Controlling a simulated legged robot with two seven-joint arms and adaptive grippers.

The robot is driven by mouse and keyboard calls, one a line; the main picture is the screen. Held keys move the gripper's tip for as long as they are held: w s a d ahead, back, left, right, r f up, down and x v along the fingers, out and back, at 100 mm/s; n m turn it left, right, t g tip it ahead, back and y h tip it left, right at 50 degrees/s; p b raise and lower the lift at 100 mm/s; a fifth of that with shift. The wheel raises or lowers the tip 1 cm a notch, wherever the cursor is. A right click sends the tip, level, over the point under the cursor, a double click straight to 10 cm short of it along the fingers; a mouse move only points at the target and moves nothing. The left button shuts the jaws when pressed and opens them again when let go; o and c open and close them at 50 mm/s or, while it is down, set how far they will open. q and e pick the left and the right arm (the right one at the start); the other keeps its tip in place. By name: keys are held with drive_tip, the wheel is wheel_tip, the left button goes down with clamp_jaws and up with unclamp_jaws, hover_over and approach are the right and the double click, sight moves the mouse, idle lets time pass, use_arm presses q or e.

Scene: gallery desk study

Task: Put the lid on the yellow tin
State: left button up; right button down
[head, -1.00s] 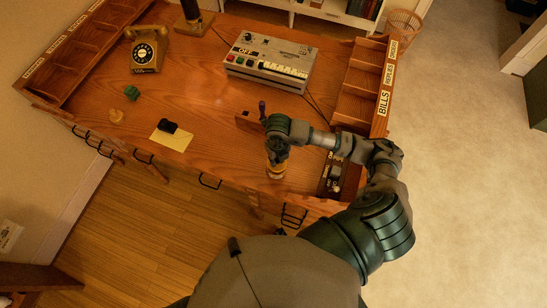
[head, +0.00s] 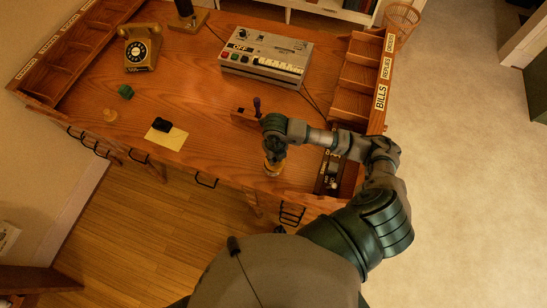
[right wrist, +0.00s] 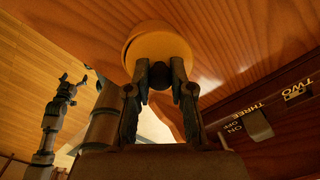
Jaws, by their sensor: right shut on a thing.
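My right gripper (head: 273,156) points down at the front right of the desk. In the right wrist view its fingers (right wrist: 160,78) are shut on the pale yellow round lid (right wrist: 160,45). An orange-yellow rim, seemingly the yellow tin (right wrist: 146,27), shows just beyond the lid, slightly offset from it. In the head view the tin (head: 272,170) stands below the gripper near the front edge, mostly covered by it. I cannot tell whether the lid is seated or only above the tin. My left gripper (right wrist: 73,82) shows in the right wrist view, open, away from the desk.
A grey recorder (head: 267,55) stands at the back. A wooden rack (head: 358,75) and a switch panel (head: 333,172) are on the right. A telephone (head: 139,48), a green piece (head: 125,91) and a black object (head: 162,125) on yellow paper lie left.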

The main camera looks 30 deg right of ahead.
drive_tip(key=shift+a+r, duration=0.2)
drive_tip(key=shift+a, duration=0.5)
drive_tip(key=shift+a+r, duration=0.1)
drive_tip(key=shift+a, duration=0.35)
drive_tip(key=shift+d, duration=0.6)
drive_tip(key=shift+a, duration=0.3)
drive_tip(key=shift+d+f, duration=0.25)
drive_tip(key=shift+d, duration=0.3)
use_arm(q)
drive_tip(key=shift+a+f, duration=0.15)
drive_tip(key=shift+a, duration=0.15)
